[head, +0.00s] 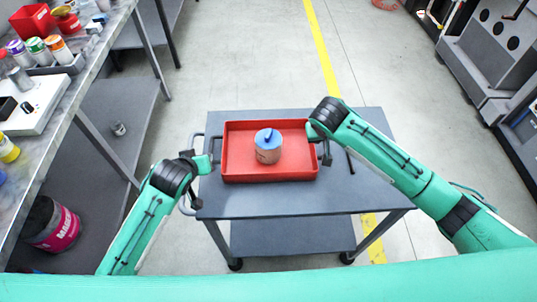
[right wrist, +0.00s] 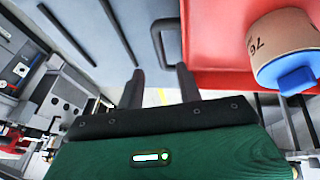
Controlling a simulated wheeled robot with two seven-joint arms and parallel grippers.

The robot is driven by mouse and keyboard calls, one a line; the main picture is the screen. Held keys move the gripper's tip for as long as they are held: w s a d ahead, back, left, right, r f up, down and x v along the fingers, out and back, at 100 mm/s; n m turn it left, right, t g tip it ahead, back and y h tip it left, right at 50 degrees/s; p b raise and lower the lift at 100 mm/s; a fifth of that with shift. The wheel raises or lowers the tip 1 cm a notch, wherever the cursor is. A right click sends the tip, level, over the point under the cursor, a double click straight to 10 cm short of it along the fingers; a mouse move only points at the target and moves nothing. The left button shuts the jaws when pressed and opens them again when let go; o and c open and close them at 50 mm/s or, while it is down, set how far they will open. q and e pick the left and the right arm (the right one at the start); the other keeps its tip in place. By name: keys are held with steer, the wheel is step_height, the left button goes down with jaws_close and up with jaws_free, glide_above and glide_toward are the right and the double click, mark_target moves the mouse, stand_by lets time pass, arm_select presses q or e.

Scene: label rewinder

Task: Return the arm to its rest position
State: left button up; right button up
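My right gripper (head: 326,157) is beside the right end of the red tray (head: 223,176). In the right wrist view its two dark fingers (right wrist: 160,86) are apart, with nothing between their tips. The tray's dark right handle (right wrist: 167,42) shows just beyond the fingers. My left gripper (head: 203,165) is at the left end of the tray, close to the left handle; its fingers are too small and covered to read. A brown roll with a blue top (head: 268,153) stands in the tray; it also shows in the right wrist view (right wrist: 280,45), with "76" on its side.
The tray sits on a grey cart (head: 300,205) with a lower shelf. A workbench (head: 75,100) with bottles and a red bin (head: 33,22) runs along the left. A grey machine (head: 485,60) stands at the right. The floor behind the cart is clear.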

steer(key=shift+v, duration=0.95)
